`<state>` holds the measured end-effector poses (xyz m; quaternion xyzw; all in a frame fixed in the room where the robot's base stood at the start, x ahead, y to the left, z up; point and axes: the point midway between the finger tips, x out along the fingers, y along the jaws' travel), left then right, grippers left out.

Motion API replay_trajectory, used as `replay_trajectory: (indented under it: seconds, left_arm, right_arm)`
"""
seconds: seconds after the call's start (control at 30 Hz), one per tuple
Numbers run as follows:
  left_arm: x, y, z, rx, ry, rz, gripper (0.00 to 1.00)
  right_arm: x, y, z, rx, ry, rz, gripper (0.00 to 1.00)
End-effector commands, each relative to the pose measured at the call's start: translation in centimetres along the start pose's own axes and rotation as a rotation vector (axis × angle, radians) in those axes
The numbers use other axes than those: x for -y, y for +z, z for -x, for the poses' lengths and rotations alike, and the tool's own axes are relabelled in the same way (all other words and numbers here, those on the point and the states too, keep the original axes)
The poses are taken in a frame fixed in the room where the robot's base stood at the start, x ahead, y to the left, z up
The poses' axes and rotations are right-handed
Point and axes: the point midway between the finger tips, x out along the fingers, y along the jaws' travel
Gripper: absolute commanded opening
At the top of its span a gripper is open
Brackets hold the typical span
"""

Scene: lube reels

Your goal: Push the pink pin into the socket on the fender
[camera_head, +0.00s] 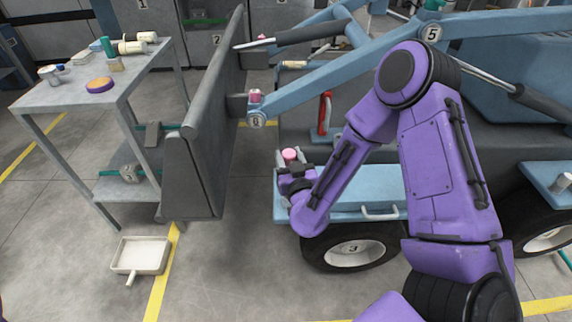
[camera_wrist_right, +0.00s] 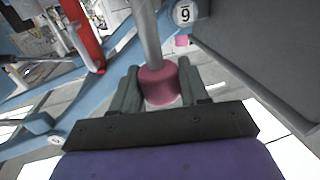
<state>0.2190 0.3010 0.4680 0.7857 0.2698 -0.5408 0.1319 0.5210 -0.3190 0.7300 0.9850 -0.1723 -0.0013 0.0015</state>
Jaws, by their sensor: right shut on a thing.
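The pink pin (camera_head: 289,155) shows its pink head above my right gripper (camera_head: 290,173), over the left end of the blue fender (camera_head: 345,207). In the right wrist view the pink pin's head (camera_wrist_right: 158,86) sits between the two grey fingers of my right gripper (camera_wrist_right: 158,92), which are shut on it. Its grey shaft runs from the head to the top edge of that view. The shaft's tip and the socket are hidden, so I cannot tell whether the tip is in the socket. My left gripper is not in view.
Another pink pin (camera_head: 255,96) sits at the end of the blue boom marked 6. A red handle (camera_head: 325,112) stands behind the fender. A tall grey panel (camera_head: 200,130) and a grey table (camera_head: 100,88) stand to the left. A white tray (camera_head: 141,255) lies on the floor.

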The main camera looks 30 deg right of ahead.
Motion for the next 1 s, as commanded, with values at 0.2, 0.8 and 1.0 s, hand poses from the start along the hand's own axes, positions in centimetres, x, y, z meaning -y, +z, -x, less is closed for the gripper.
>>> replay_trajectory:
  seconds: [0.2, 0.8, 1.0]
  left_arm:
    - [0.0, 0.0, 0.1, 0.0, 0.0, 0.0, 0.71]
    - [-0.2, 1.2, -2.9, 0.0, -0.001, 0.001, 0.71]
    - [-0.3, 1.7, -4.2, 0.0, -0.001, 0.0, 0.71]
  right_arm:
    - [-0.1, -0.1, -0.1, 0.0, 0.005, -0.001, 0.14]
    - [0.0, 3.8, 0.1, 0.0, 0.0, -0.004, 0.14]
    - [0.0, 5.4, 0.1, 0.0, 0.0, -0.003, 0.14]
